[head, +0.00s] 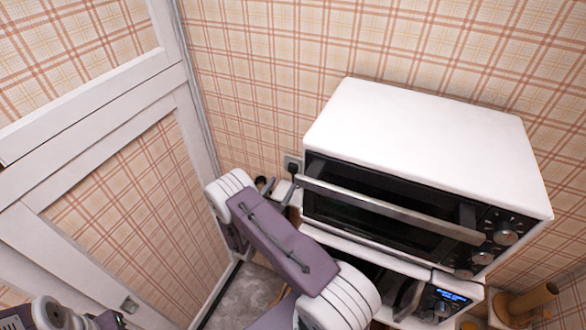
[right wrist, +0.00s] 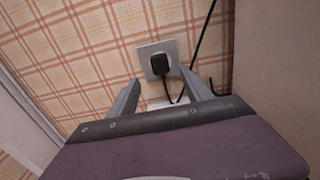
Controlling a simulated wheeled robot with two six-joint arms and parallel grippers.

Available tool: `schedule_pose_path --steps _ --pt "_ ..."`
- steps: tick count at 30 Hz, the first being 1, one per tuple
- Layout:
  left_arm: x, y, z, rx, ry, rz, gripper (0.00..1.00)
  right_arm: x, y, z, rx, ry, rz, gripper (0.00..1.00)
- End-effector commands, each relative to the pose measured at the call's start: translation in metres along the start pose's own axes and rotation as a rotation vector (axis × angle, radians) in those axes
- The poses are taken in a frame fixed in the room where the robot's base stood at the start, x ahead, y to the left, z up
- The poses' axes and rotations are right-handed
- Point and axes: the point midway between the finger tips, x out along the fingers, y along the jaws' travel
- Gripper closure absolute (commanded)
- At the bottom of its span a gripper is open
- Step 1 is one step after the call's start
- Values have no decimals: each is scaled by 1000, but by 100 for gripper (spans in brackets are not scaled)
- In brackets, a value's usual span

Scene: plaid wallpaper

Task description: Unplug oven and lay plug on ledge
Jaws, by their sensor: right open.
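The white oven (head: 425,118) stands on the right against the wall. Its black plug (right wrist: 160,64) sits in a white wall socket (right wrist: 172,46) beside the oven. The plug also shows small in the head view (head: 292,168). A black cord (right wrist: 204,38) shows near it. My right gripper (right wrist: 158,88) is open, its fingers on either side below the plug, with nothing between them. In the head view the right gripper (head: 268,185) is at the oven's left side. A small white surface (right wrist: 157,103), perhaps the ledge, shows below the socket, partly hidden by my gripper.
A second appliance (head: 450,298) with a blue display is under the oven. The oven's long handle (head: 390,208) juts out close to my right arm. A white-framed panel (head: 125,195) is on the left. A wooden object (head: 530,300) is at lower right.

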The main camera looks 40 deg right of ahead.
Motion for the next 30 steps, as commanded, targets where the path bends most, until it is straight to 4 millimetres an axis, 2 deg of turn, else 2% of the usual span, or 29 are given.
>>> schedule_pose_path --steps 9,15,21,30 --pt "11 0 1 0 0 0 64 48 -1 -3 4 -2 -4 42" --pt "20 0 2 0 0 0 64 70 -1 -2 2 -1 -2 42" --pt "22 0 2 0 0 0 64 78 0 0 2 -1 -1 42" --pt "22 0 2 0 0 0 64 78 0 1 1 -1 0 42"
